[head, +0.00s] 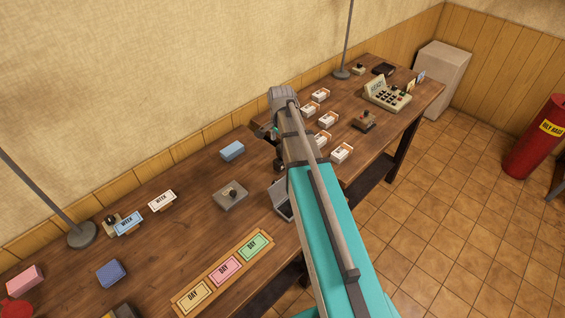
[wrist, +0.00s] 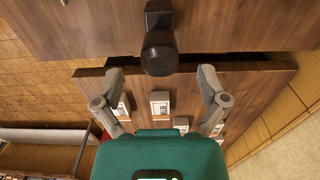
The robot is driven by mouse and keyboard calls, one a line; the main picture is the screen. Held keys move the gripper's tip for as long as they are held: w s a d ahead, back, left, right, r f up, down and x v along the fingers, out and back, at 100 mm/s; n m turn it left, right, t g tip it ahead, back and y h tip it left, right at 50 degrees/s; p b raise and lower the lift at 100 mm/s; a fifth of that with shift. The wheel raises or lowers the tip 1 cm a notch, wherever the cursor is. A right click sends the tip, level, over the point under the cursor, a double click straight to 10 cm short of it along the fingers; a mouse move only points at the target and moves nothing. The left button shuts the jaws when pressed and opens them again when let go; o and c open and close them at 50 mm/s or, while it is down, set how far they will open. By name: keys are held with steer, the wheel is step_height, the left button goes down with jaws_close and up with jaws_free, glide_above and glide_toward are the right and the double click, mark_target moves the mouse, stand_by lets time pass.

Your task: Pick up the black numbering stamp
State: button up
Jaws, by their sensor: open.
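The black numbering stamp (wrist: 160,22) shows at the top centre of the wrist view, a dark body with a rounded knob towards me, on the brown wood top. My gripper (wrist: 161,72) is open, its two grey fingers spread left and right with nothing held. The knob appears between and just beyond the fingertips; I cannot tell how far below them it is.
The wooden table (head: 190,220) runs along the wall. Lamp poles rise behind.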

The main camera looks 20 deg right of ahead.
steer(key=shift+f, duration=0.1)
stand_by(0.3)
steer(key=shift+w+f+b, duration=0.1)
steer(key=shift+f+b, duration=2.45)
steer(key=shift+b, duration=0.05)
steer(key=c, duration=1.2)
steer(key=shift+r, duration=0.2)
steer(key=shift+c, duration=0.2)
step_height(320, 180, up, 2)
steer(key=shift+r+p, duration=0.1)
steer(key=shift+p, duration=1.15)
steer(key=s+a+r+p, duration=0.2)
steer(key=s+r+p, duration=0.3)
steer(key=s, duration=0.1)
steer(key=s+a+r+p, duration=0.3)
steer(key=s+r+p, duration=0.2)
steer(key=s, duration=0.1)
steer(key=shift+s+a+r+p, duration=0.25)
steer(key=shift+s+p, duration=0.05)
steer(key=shift+s, duration=0.1)
